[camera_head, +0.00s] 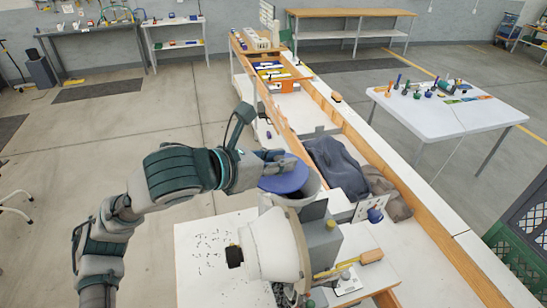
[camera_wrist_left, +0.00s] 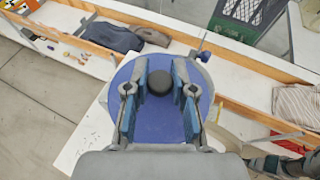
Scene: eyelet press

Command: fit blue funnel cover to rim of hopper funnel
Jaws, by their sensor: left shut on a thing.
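The blue funnel cover (camera_head: 287,182) is a round disc with a dark knob. My left gripper (camera_head: 272,166) is shut on the knob from above; in the left wrist view the knob (camera_wrist_left: 159,82) sits between its two fingers. The grey hopper funnel (camera_head: 314,188) is under the cover. Its rim shows past the cover's right side in both views, so the cover looks shifted off centre. The cover's contact with the rim cannot be told. The near and left parts of the rim are hidden.
The white and grey press (camera_head: 270,245) stands just in front of the hopper. Dark cloths (camera_head: 338,167) lie to the right inside a long wooden-edged bench. A white table (camera_head: 440,108) with small items is farther right.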

